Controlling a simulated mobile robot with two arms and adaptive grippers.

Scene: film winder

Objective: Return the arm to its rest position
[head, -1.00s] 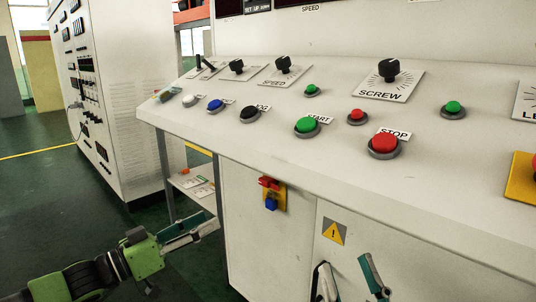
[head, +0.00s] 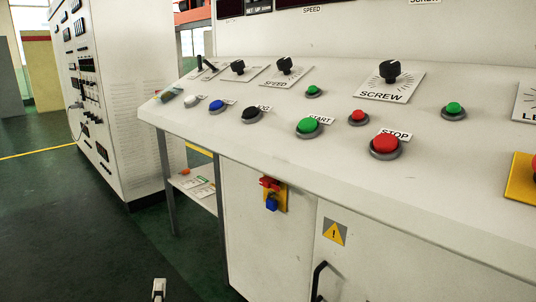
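A small pale grey part at the bottom edge, left of centre, appears to be the tip of my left gripper (head: 158,290). Too little of it shows to tell whether it is open or shut. It is low in front of the floor, apart from the control desk (head: 290,165). My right gripper is out of view. The rest of both arms is hidden below the frame.
The desk's sloping top carries the green START button (head: 307,126), the red STOP button (head: 385,144), other buttons and black knobs. A black door handle (head: 318,280) stands out below. A cabinet (head: 125,95) stands at left. Green floor (head: 70,220) is clear.

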